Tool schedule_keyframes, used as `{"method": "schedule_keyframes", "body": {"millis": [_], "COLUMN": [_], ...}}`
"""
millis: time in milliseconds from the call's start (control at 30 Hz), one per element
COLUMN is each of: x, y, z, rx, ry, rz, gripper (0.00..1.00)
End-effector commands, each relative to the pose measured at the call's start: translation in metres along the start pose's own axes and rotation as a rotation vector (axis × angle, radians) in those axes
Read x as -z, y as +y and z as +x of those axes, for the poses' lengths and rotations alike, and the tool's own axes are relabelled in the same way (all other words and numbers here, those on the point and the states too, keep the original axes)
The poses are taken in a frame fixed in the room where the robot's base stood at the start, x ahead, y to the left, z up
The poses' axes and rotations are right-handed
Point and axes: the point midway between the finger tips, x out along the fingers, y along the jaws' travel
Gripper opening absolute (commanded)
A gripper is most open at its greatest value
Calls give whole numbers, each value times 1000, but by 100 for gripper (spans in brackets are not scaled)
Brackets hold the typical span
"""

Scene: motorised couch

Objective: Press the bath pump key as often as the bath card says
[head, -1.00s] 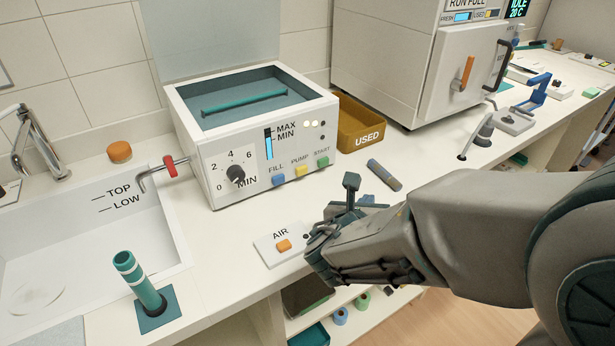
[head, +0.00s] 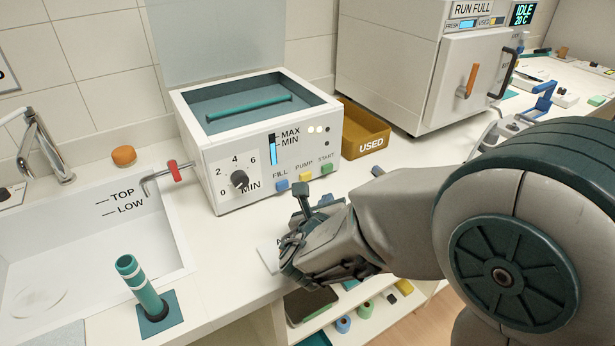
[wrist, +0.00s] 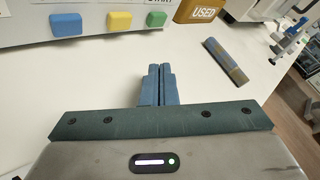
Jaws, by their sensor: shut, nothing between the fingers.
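The bath is a white box (head: 232,188) with a blue-grey basin and a teal bar. Its front has a dial, a blue FILL key (head: 282,184), a yellow PUMP key (head: 306,177) and a green START key (head: 327,168). The PUMP key shows in the wrist view (wrist: 119,21) at the top. My gripper (head: 301,190) is shut and empty, its fingertips in front of the key row and apart from it. In the wrist view, the fingertips (wrist: 160,68) point below the START key. No readable bath card is in view.
A brown USED bin (head: 366,135) stands right of the bath. A blue-grey cylinder (wrist: 226,62) lies on the counter to the right. An AIR plate (head: 268,256) is mostly hidden by my gripper. A sink (head: 90,240) and teal post (head: 140,280) are at left.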

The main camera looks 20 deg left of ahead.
Motion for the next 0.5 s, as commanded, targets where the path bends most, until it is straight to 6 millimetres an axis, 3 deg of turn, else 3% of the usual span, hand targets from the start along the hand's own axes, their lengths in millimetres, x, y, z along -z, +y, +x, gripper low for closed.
{"method": "schedule_keyframes", "body": {"millis": [233,500], "x": [-18,-27], "y": [18,27], "z": [24,37], "rx": [0,0], "ry": [0,0], "rz": [0,1], "gripper": [0,0]}}
